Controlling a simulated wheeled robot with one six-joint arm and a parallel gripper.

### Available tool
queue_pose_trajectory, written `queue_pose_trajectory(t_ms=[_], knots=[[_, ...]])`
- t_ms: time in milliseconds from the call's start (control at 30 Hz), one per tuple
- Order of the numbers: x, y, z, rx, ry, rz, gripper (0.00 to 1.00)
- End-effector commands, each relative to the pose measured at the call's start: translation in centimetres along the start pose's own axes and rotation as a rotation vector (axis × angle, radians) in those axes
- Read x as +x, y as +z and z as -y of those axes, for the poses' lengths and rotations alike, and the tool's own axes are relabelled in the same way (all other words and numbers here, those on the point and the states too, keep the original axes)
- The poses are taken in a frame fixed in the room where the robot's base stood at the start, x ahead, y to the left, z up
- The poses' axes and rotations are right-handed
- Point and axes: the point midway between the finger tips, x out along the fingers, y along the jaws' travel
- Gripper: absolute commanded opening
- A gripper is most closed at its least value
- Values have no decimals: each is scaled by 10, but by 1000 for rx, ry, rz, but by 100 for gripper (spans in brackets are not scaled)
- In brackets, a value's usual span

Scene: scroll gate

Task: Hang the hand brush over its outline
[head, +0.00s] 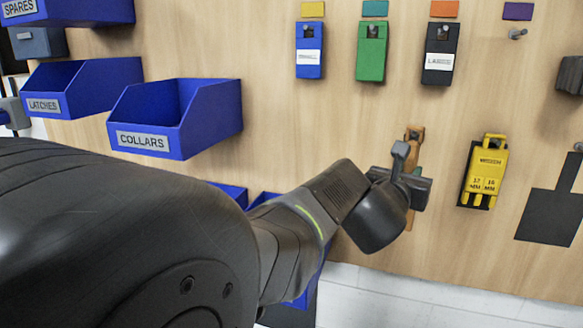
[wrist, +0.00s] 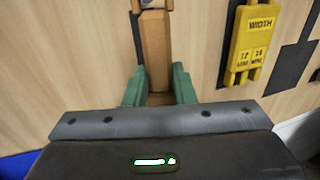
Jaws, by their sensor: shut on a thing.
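My gripper (wrist: 158,90) is shut on the brown wooden handle of the hand brush (wrist: 155,40), its green fingers on both sides. In the head view the brush (head: 414,134) is upright in front of the board, mostly covered by my gripper (head: 410,182). A grey piece shows at the handle's top in the wrist view; I cannot tell whether it is a peg in the hole. A bare dark outline (head: 548,217), a wide block with a narrow stem, is on the board at the right. A thin dark strip lies along the handle's left edge in the wrist view.
A yellow tool (head: 485,170) hangs over a dark outline between the brush and the bare outline. Blue, green and black items hang above under coloured tags. A free peg (head: 517,33) is at upper right. Blue bins (head: 180,118) project from the board at left.

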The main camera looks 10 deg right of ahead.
Motion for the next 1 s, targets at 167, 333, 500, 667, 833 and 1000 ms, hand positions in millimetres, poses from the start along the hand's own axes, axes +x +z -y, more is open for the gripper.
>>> queue_pose_trajectory(t_ms=[167, 333, 500, 667, 833, 1000], knots=[[11, 0, -3, -2, 0, 0, 0], [21, 0, -6, 0, 0, 0, 0], [31, -1, -9, -2, 1, 0, 0], [38, -7, -10, 0, 0, 1, 0], [42, -8, -11, 1, -1, 2, 0], [43, -8, -12, -1, 0, 0, 0]])
